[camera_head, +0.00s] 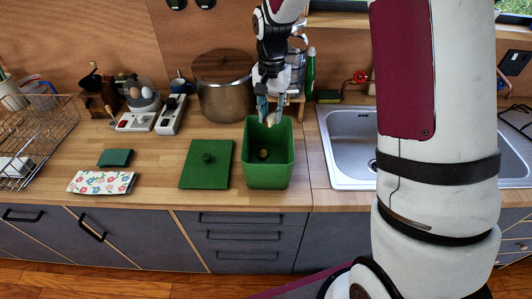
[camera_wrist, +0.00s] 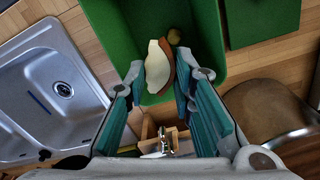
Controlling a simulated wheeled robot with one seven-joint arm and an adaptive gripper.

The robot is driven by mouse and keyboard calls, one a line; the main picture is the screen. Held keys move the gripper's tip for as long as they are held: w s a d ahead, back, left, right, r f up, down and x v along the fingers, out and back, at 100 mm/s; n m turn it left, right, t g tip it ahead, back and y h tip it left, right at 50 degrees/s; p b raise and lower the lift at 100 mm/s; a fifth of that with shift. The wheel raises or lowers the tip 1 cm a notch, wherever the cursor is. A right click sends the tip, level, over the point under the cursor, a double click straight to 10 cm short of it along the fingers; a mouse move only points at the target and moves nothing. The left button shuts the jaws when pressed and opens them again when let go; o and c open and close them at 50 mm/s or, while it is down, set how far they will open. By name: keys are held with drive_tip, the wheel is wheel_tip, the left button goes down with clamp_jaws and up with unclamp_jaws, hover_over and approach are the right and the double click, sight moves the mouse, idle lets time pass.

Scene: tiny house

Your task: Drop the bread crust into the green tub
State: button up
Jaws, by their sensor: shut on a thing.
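The green tub (camera_head: 268,172) stands open on the wooden counter, left of the sink; its wall also shows in the wrist view (camera_wrist: 112,32). A small yellowish-brown round thing (camera_head: 263,154) lies inside on its floor. My gripper (camera_head: 269,115) points down at the tub's back part. In the wrist view my gripper (camera_wrist: 164,78) is shut on the bread crust (camera_wrist: 157,66), a pale curved piece with a brown edge, seen over the tub opening. The exact height above the rim is hard to tell.
The tub's green lid (camera_head: 207,164) lies flat to the left. A large pot (camera_head: 222,88) stands behind, and a metal sink (camera_head: 348,150) is at right. A flowered cloth (camera_head: 101,182), an egg cooker (camera_head: 143,98) and a dish rack (camera_head: 35,140) are farther left.

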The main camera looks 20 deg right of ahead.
drive_tip(key=shift+f+b, duration=0.35)
drive_tip(key=shift+f, duration=1.8)
drive_tip(key=o, duration=0.8)
drive_tip(key=shift+o, duration=0.2)
wheel_tip(320, 180, up, 12)
drive_tip(key=shift+r, duration=0.1)
